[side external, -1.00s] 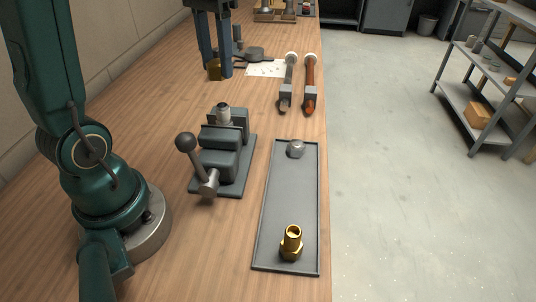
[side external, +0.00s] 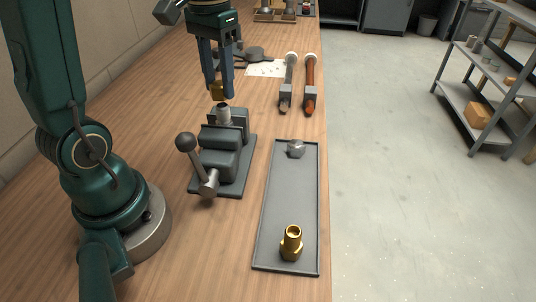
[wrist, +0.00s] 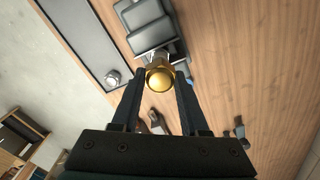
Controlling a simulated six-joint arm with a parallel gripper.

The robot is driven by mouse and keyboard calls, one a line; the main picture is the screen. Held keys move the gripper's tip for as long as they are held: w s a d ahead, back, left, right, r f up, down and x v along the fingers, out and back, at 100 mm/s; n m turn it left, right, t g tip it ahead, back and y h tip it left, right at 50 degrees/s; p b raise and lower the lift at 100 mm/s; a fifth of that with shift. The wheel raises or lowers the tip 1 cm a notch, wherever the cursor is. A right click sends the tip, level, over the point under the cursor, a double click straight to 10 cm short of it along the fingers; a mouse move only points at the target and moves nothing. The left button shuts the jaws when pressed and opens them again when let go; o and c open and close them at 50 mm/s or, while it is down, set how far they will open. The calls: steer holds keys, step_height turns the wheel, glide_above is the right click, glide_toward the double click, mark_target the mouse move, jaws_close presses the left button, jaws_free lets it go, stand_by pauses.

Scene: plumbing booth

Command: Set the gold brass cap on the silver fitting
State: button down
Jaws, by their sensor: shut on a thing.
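The gold brass cap (side external: 217,91) is held between the fingertips of my gripper (side external: 219,92). The wrist view shows the cap's round gold face (wrist: 160,78) between the two dark fingers of my gripper (wrist: 160,85). The silver fitting (side external: 223,113) stands upright in the grey vise (side external: 224,150). In the side view the cap is just above the fitting and slightly left of it, with a small gap seeming to show. In the wrist view the cap hides most of the fitting.
A grey tray (side external: 287,190) to the right holds a brass fitting (side external: 291,243) and a silver nut (side external: 295,149). The vise's ball-ended lever (side external: 186,143) sticks up at the left. Two pipe wrenches, one grey (side external: 288,88) and one orange (side external: 310,85), lie behind the tray.

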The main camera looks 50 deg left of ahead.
mark_target(219, 83)
steer(key=shift+f, duration=1.35)
steer(key=m, duration=0.5)
steer(key=shift+f+m, duration=0.2)
steer(key=shift+m, duration=0.1)
jaws_free()
steer(key=shift+r, duration=0.1)
stand_by(0.4)
